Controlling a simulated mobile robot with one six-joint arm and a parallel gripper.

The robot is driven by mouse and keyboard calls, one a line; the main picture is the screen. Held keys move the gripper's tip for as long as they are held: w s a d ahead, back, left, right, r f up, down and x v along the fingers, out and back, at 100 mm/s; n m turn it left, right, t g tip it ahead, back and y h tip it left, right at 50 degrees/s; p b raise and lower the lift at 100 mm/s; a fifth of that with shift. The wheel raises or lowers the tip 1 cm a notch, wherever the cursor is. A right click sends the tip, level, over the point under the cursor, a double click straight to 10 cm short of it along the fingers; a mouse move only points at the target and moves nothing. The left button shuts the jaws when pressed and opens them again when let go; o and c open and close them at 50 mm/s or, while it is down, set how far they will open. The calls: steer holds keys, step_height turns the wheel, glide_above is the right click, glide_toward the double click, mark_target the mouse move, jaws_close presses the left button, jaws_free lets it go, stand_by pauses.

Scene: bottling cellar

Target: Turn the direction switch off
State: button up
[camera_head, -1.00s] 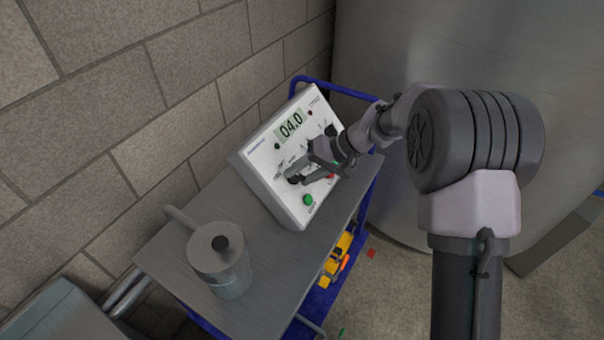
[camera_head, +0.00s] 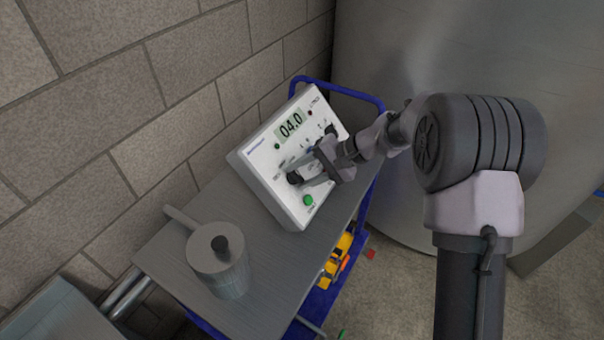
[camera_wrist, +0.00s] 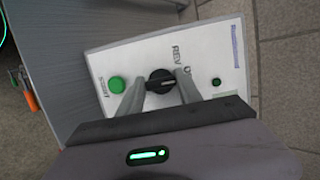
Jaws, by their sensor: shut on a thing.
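The direction switch (camera_wrist: 159,81) is a round black knob on a white control box (camera_head: 262,164). In the wrist view it sits between my two fingers, beside a "REV" label and a partly hidden label. A pale mark shows on its right side. In the head view the knob (camera_head: 293,178) is at the lower left of the panel, partly covered by my fingers. My gripper (camera_head: 303,180) is shut on the knob, with one finger on each side. The wrist view shows the fingers (camera_wrist: 160,88) reaching over the panel face.
A green button (camera_head: 308,200) lies close to the knob. The display (camera_head: 291,125) reads 04.0. A grey lidded jug (camera_head: 220,262) stands on the blue-framed cart (camera_head: 180,258). Yellow items (camera_head: 337,262) lie on its lower shelf. A block wall and large metal tank (camera_head: 440,50) border the cart.

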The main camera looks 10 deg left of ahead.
steer(key=o, duration=1.4)
steer(key=shift+d, duration=0.1)
steer(key=p+v, duration=0.5)
steer(key=v, duration=1.2)
steer(key=shift+d+r, duration=0.1)
steer(key=shift+r, duration=0.05)
